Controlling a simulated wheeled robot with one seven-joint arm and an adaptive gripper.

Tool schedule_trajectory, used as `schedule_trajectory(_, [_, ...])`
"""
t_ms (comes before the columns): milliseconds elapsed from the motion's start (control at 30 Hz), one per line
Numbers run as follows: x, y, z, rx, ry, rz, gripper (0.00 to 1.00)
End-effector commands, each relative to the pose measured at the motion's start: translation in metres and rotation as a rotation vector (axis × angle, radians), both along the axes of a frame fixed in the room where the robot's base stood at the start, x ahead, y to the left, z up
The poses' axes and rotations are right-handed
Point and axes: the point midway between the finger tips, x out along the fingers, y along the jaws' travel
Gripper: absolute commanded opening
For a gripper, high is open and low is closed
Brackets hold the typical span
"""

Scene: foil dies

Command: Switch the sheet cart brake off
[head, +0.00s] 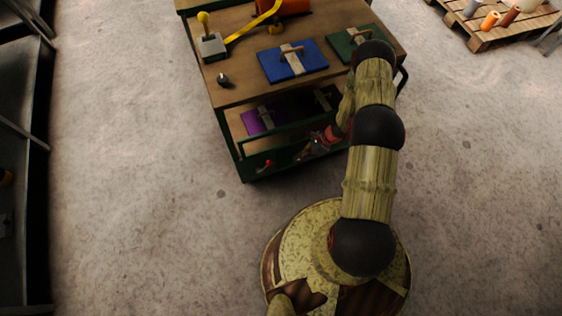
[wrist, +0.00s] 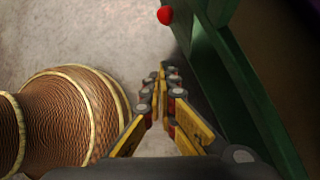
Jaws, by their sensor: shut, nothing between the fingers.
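The sheet cart (head: 222,95) stands ahead of me, with a wooden top, a lower shelf and a dark green frame. A small lever with a red knob (head: 267,163) is on its lower front rail, near the left front corner. I take this for the brake; its setting is too small to tell. The red knob (wrist: 165,15) also shows at the top of the wrist view, beside the green frame (wrist: 238,75). My gripper (head: 304,155) is shut and empty at the cart's front, right of the red knob and apart from it. In the wrist view its fingertips (wrist: 165,72) are together.
On the cart top are a blue plate (head: 275,66), a green plate (head: 345,47) and a grey box with a yellow-knobbed lever (head: 211,46). A purple plate (head: 252,123) lies on the lower shelf. A pallet (head: 485,36) stands far right. The floor left of the cart is clear.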

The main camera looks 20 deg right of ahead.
Motion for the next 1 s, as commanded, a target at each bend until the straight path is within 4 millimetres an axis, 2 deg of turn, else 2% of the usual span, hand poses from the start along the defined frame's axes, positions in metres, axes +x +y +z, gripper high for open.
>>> schedule_trajectory(100, [0.002,-0.003,-0.004,-0.012,0.025,-0.058,0.0])
schedule_trajectory(567, [0.002,-0.001,-0.008,-0.012,0.03,-0.061,0.0])
schedule_trajectory(667, [0.003,0.005,-0.018,-0.011,0.031,-0.061,0.0])
schedule_trajectory(1000, [0.01,0.042,-0.073,-0.012,0.031,-0.058,0.0])
